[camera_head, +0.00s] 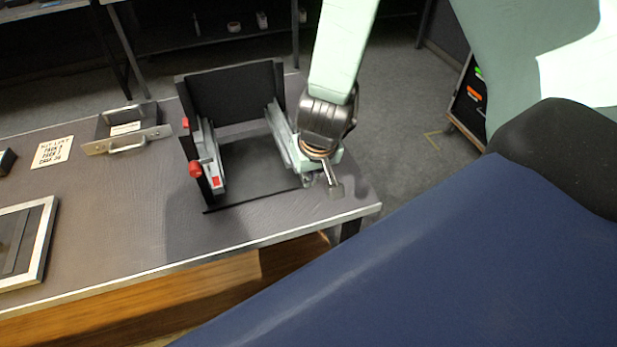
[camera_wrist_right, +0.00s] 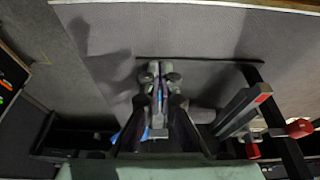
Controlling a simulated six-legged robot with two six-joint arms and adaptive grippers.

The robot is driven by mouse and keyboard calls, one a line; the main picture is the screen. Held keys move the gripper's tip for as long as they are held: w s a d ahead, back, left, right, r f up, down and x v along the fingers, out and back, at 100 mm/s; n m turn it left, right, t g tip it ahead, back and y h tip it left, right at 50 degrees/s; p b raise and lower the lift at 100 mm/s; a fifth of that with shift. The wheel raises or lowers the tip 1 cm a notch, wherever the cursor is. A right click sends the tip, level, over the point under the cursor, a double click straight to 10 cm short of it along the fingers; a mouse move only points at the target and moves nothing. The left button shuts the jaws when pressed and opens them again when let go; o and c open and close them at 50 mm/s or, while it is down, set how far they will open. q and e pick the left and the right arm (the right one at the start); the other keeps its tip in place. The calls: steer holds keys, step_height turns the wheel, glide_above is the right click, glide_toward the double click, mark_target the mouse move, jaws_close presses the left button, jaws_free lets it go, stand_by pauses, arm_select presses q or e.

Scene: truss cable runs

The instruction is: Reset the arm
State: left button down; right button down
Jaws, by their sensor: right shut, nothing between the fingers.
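My right arm comes down from the top of the head view. Its gripper (camera_head: 335,188) is shut with nothing between the fingers, at the right side of a black open-fronted frame (camera_head: 236,92) on the table. It hides part of the frame's right rail; I cannot tell whether it touches it. In the right wrist view the shut fingers of this gripper (camera_wrist_right: 154,72) point towards the grey table top, with the frame's rail and red knobs (camera_wrist_right: 299,128) to the right. My left gripper is not in view.
The grey table (camera_head: 110,220) ends just right of the frame. Left of it are a metal handled plate (camera_head: 128,143), a lettered card (camera_head: 52,153) and a silver-rimmed tray (camera_head: 42,240). A dark case (camera_head: 468,102) stands on the floor at right.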

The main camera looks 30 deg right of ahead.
steer(key=p+v, duration=0.2)
steer(key=v, duration=0.3)
steer(key=shift+r, duration=0.1)
